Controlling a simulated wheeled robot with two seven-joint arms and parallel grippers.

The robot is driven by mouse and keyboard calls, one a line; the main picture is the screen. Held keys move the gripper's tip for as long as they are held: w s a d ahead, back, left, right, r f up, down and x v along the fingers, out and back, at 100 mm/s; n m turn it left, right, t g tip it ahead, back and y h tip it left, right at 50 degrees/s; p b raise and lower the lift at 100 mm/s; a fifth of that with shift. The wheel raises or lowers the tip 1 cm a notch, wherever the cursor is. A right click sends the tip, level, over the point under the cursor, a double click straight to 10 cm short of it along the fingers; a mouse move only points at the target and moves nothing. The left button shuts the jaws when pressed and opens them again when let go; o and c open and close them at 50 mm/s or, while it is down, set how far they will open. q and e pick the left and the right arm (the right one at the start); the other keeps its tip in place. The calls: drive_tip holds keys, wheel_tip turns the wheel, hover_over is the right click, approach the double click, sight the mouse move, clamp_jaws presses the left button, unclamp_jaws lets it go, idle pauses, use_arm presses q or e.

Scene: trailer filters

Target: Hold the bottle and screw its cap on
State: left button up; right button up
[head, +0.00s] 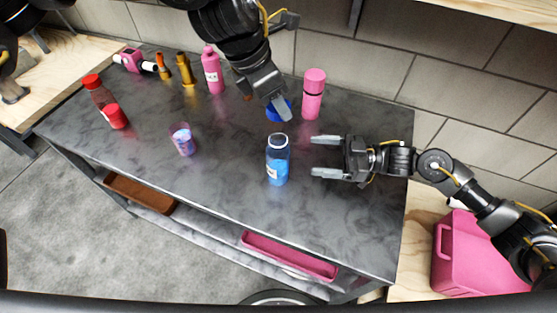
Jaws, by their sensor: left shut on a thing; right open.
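A blue see-through bottle (276,167) stands upright on the dark grey table with its pale neck (277,140) uncovered. My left gripper (281,109) comes down from the top and is shut on a blue cap (271,114); its finger hides part of the cap. The cap is behind the bottle's neck in the head view, apart from it; its height above the table is hard to tell. My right gripper (322,157) is open, with its fingers pointing left toward the bottle, a short gap to the right of it.
A pink bottle (313,97) stands close right of my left gripper. The table (228,185) is clear around the blue bottle's front and left.

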use_arm(q)
drive_tip(key=shift+a, duration=0.25)
use_arm(e)
drive_tip(key=shift+a, duration=0.25)
drive_tip(key=a, duration=0.8)
drive_tip(key=w+a, duration=0.1)
drive_tip(key=a, duration=0.3)
drive_tip(key=shift+d, duration=0.1)
drive_tip(key=c, duration=1.5)
use_arm(q)
hover_over(281, 133)
drive_tip(key=a, duration=0.1)
drive_tip(key=shift+s+f, duration=0.2)
drive_tip(key=shift+f, duration=2.2)
use_arm(e)
drive_tip(key=shift+o, duration=0.2)
use_arm(q)
drive_tip(key=shift+f, duration=0.9)
drive_tip(key=shift+f, duration=0.55)
